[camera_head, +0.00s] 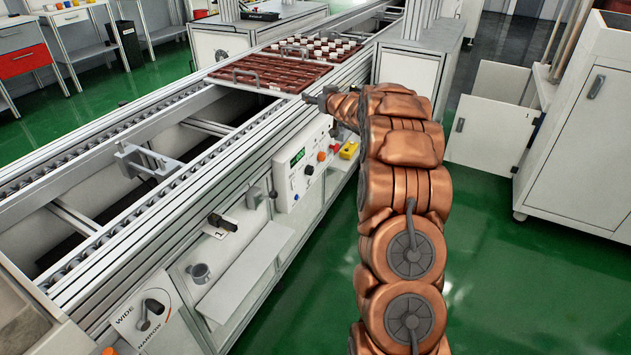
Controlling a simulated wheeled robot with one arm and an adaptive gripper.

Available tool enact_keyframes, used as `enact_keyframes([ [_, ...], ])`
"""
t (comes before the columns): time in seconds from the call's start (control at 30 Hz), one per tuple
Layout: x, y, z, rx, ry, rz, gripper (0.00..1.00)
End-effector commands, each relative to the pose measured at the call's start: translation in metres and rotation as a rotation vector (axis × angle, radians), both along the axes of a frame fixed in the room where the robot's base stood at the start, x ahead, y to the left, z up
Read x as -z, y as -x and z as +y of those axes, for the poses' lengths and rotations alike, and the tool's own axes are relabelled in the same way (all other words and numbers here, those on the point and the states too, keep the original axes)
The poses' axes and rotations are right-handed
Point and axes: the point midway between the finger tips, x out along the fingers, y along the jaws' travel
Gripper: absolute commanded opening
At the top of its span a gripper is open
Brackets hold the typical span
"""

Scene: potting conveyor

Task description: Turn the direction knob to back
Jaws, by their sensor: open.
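A white control panel (304,166) is on the side of the conveyor. I cannot read which one is the direction knob. My gripper (312,97) is at the end of my copper-coloured arm, above and behind the panel in the picture, near the conveyor's edge. It is small in view and nothing shows between its fingers; it appears apart from the panel's knobs.
Brown trays (268,72) with small white items stand on the conveyor (130,125) beyond the gripper. A wide/narrow selector (150,312) is at lower left. The green floor at right is partly open, with a white cabinet (585,135).

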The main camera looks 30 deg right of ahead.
Motion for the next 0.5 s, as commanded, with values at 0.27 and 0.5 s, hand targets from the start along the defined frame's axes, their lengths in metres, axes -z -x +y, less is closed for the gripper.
enact_keyframes([
  [0.27,0.093,-0.004,-0.027,-0.188,-0.046,-0.106,0.64],
  [0.5,0.183,0.021,-0.033,-0.381,-0.117,-0.142,0.64],
])
